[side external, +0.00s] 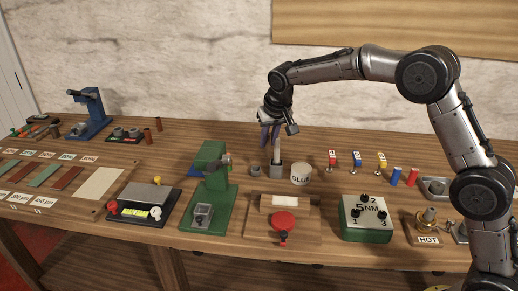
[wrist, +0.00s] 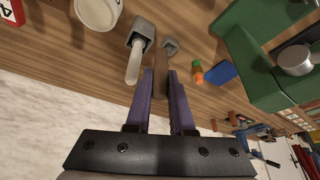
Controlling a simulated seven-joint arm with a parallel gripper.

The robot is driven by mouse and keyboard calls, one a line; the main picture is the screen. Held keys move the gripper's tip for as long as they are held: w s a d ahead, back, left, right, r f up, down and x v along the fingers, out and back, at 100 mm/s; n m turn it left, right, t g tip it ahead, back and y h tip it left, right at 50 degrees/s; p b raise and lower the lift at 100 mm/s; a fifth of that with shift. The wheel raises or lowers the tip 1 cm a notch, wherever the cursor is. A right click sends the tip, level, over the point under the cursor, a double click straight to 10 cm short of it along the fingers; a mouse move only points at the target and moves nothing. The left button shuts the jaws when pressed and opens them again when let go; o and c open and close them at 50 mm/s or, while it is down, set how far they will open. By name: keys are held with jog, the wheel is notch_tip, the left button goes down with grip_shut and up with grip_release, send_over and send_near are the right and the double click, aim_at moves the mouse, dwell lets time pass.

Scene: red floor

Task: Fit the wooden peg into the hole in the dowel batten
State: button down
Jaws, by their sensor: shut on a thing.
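My gripper (side external: 270,140) is above the back middle of the bench, with its two purple fingers pointing down. In the wrist view my gripper (wrist: 161,75) has its fingers close together, with a narrow brown piece (wrist: 160,62) between them that looks like the wooden peg. Its far end is hard to separate from the bench. A pale round rod (wrist: 133,66) stands in a grey square block (wrist: 143,31), beside the fingers and apart from the brown piece. In the side view this grey block (side external: 275,171) is below the gripper. I cannot make out the dowel batten or its hole for certain.
A white glue pot (side external: 301,174) stands right of the block and a small grey nut-like part (side external: 255,171) left of it. A green press (side external: 211,190) is further left. A wooden fixture with a red disc (side external: 284,222) and a green 5NM box (side external: 366,219) are in front.

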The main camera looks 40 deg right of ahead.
jog(key=s+a+r, duration=0.1)
jog(key=s+r, duration=0.2)
jog(key=s, duration=1)
jog(key=s+a+r, duration=0.1)
jog(key=s+r, duration=0.1)
jog(key=s, duration=1.2)
send_near(283, 198)
jog(key=w+f, duration=0.1)
jog(key=w, duration=0.1)
jog(key=f, duration=0.2)
jog(key=d+f, duration=0.1)
jog(key=shift+w+f, duration=0.25)
jog(key=shift+f, duration=0.1)
jog(key=shift+a+f, duration=0.1)
jog(key=shift+f, duration=0.3)
jog(key=shift+f, duration=0.15)
